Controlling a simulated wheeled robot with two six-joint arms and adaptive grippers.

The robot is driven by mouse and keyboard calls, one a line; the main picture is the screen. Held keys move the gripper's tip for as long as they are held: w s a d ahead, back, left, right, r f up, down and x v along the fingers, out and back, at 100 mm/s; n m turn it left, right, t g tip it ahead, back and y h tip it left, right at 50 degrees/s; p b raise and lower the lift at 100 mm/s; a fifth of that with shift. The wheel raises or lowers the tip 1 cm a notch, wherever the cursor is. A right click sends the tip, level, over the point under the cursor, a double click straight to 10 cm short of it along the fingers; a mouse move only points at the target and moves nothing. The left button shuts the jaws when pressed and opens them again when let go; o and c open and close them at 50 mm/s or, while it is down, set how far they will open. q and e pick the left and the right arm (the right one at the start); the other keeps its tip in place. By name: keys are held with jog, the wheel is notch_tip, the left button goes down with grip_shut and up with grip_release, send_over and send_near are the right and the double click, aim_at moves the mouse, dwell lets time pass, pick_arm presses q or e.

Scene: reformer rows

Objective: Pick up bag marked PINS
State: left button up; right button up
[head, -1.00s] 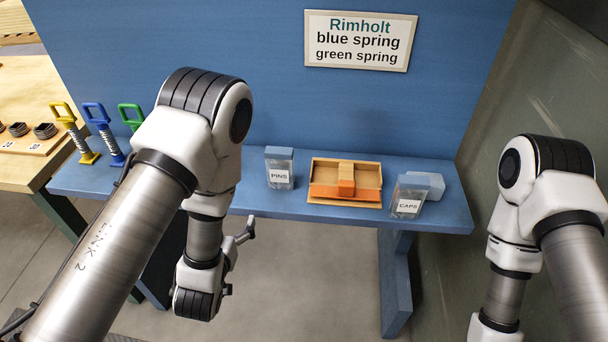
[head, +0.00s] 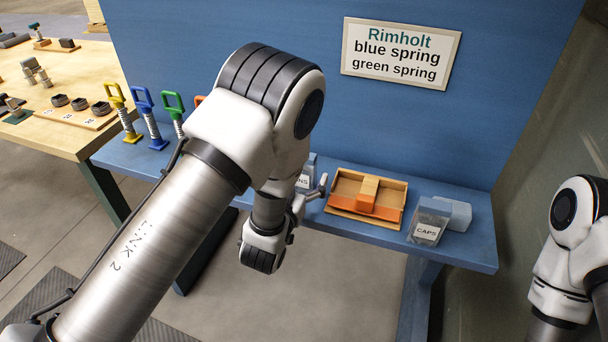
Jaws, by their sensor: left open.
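The bag marked PINS (head: 307,171) stands on the blue bench shelf, a small clear bag with a blue-grey top and a white label. My left arm hides its left part, so only the end of the label shows. My left gripper (head: 313,194) is open at the front edge of the shelf, in front of the bag and just below it in the picture. Part of the gripper is hidden by its own wrist, and I cannot tell whether a finger touches the bag. My right gripper is out of view; only part of that arm shows at the right edge.
Right of the bag are a cardboard tray (head: 344,191) with an orange front and a bag marked CAPS (head: 428,222), with a pale blue block (head: 455,211) behind it. Yellow, blue (head: 150,117) and green spring tools stand at left. A blue panel (head: 400,130) rises behind.

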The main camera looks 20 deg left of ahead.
pick_arm(q)
jog(key=shift+w+a, duration=0.2)
jog(key=shift+w, duration=0.45)
jog(key=c, duration=1.4)
jog(key=shift+o, duration=0.2)
jog(key=shift+d, duration=0.1)
